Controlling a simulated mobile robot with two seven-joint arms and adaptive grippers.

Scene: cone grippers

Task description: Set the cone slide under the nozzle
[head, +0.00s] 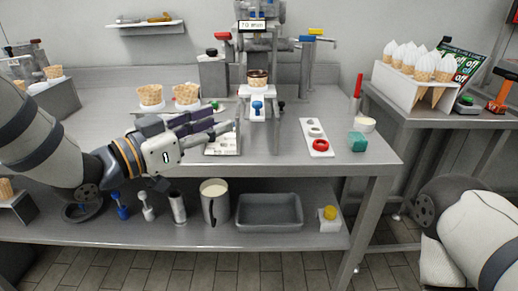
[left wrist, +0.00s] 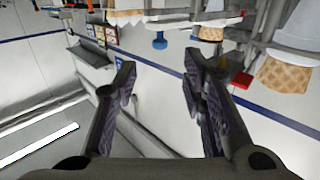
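The cone slide appears to be the white piece (head: 258,91) at the base of the dispensing machine (head: 259,45), with a blue knob (head: 257,107) at its front. A waffle cone with a brown top (head: 258,77) stands above it, below the machine's nozzle area. The nozzle itself is hard to make out. A blue knob (left wrist: 160,41) also shows in the left wrist view. My left gripper (head: 232,130) is left of the knob and nearer the front, fingers pointing right. In the left wrist view its fingers (left wrist: 158,85) are spread with nothing between them. My right gripper is out of view.
Two waffle cones (head: 151,97) stand at the back left of the counter. A rack of white-topped cones (head: 415,80) is at far right. A pitcher (head: 215,203) stands below.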

